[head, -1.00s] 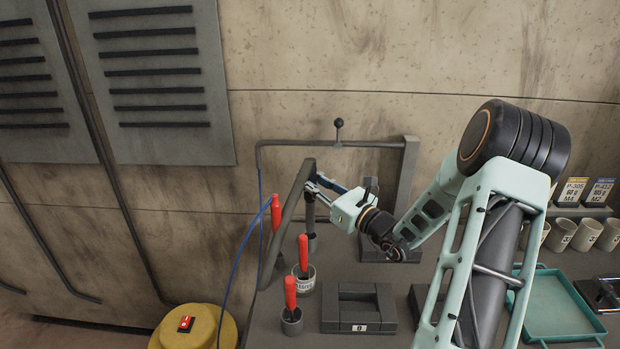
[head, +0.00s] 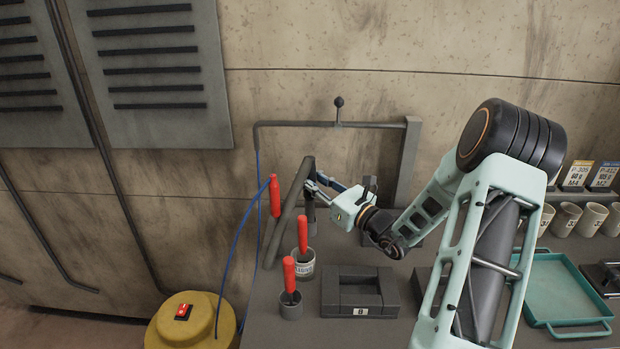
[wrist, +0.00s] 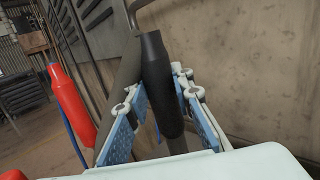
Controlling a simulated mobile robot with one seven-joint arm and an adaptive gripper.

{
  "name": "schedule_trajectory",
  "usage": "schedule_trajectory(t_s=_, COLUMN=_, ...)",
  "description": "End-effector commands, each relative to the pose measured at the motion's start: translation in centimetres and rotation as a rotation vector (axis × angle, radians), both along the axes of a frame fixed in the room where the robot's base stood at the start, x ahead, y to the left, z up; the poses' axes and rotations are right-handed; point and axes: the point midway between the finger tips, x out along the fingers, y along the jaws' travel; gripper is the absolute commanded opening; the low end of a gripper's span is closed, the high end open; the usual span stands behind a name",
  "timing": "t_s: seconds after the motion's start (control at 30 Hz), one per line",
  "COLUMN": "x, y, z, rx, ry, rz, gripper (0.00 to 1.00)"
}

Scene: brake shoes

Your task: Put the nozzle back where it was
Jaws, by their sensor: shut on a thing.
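My gripper (head: 312,190) is shut on a black tapered cylinder (wrist: 162,90), which may be the nozzle; I cannot tell for sure. It stands roughly upright between the blue-padded fingers in the wrist view. A red tapered piece with a blue hose (head: 275,197) is upright left of the tube. It also shows at the left in the wrist view (wrist: 70,102), apart from the fingers.
Two red-handled tools (head: 301,235) (head: 289,273) stand in cups in front of my gripper. A dark square block (head: 360,311) lies right of them. A frame post (head: 408,165) stands behind my wrist. A teal tray (head: 555,285) and several mugs (head: 566,220) are farther right.

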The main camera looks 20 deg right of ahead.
Motion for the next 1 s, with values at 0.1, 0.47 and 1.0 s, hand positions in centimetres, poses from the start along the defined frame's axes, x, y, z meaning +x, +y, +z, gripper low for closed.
schedule_trajectory(t_s=0.1, x=0.0, y=0.0, z=-0.3, rx=0.0, ry=-0.001, rz=0.0, gripper=0.0)
schedule_trajectory(t_s=0.47, x=0.0, y=0.0, z=-1.0, rx=0.0, ry=-0.001, rz=0.0, gripper=0.0)
schedule_trajectory(t_s=1.0, x=0.0, y=0.0, z=-1.1, rx=0.0, ry=0.001, rz=0.0, gripper=0.42)
